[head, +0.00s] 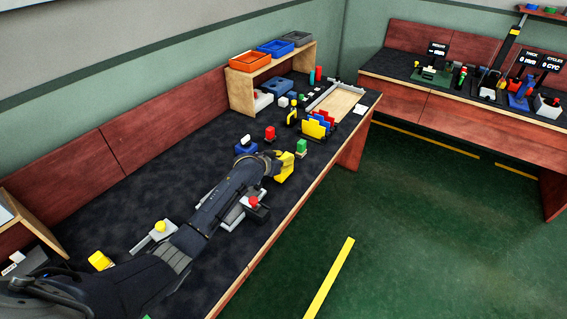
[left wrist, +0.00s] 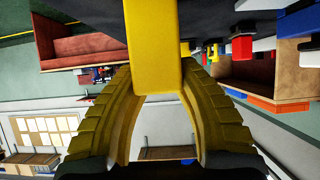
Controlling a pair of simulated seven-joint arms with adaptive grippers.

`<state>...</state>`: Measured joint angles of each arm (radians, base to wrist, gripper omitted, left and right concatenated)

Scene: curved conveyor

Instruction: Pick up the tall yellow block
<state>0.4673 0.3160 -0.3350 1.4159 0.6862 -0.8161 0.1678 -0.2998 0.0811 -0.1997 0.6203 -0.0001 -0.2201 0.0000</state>
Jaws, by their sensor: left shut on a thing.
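The tall yellow block (left wrist: 153,45) stands out between the fingers of my left gripper (left wrist: 160,95) in the left wrist view. The two ribbed, dark yellow fingers press on its lower end from both sides. In the head view my left gripper (head: 283,169) is over the front part of the dark workbench. There the block and the fingers are both yellow and hard to tell apart. I cannot tell whether the block touches the bench. My right gripper is not in view.
A grey device with a red knob (head: 253,201) sits just below the gripper. A green block (head: 301,147) and a red block (head: 270,133) stand nearby. Coloured plates (head: 318,124) stand in a rack beyond. A yellow-knobbed device (head: 160,227) and a wooden shelf (head: 270,73) are also on the bench.

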